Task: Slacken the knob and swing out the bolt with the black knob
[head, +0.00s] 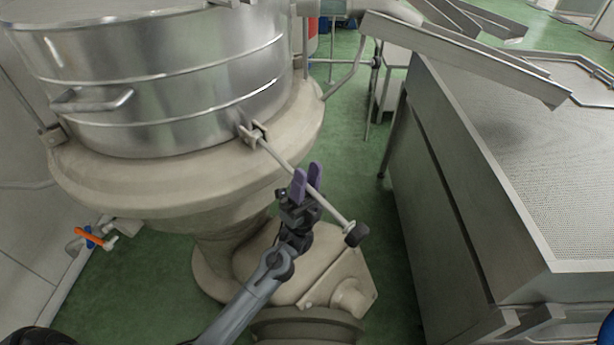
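The bolt (276,156) is a thin metal rod that starts at a bracket (254,133) on the rim of the steel vessel. It slopes outward and down to the right, away from the vessel wall. The black knob (357,235) is at its outer end, over the machine's base. My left gripper (307,170) is at the middle of the rod, short of the knob. Its two purple fingers point up and stand a little apart, with the rod passing at them. Whether they touch the rod is hard to tell. My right gripper is not in view.
The round steel vessel (160,90) with a handle (92,101) fills the upper left. A perforated steel table (530,130) stands at the right, with a metal chute (470,60) above its far end. Green floor (345,135) shows between them. An orange-handled valve (90,235) sits at the left.

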